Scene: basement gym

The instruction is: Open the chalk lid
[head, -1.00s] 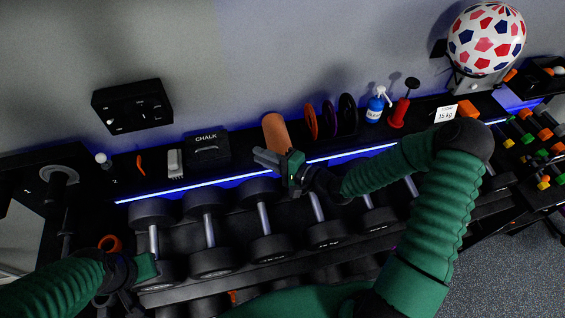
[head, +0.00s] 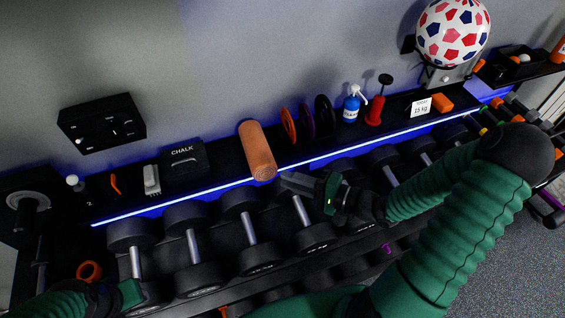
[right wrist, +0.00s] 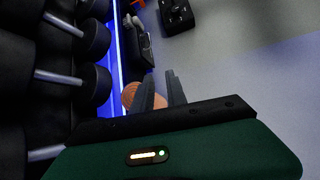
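The black chalk box (head: 184,158), lettered CHALK, sits on the shelf left of the orange roller, its lid looking shut. In the right wrist view a dark box (right wrist: 146,50) beyond the roller seems to be it. My right gripper (head: 284,182) is right of the chalk box, near the roller's lower end and over the dumbbell rack. In the right wrist view its two fingers (right wrist: 160,76) stand apart with nothing between them. My left gripper (head: 112,297) is at the lower left, below the shelf, and its fingers cannot be made out.
A white-and-grey brush-like item (head: 151,180) is left of the box. Dumbbells (head: 249,228) fill the rack below. A black panel (head: 101,122) is on the wall above.

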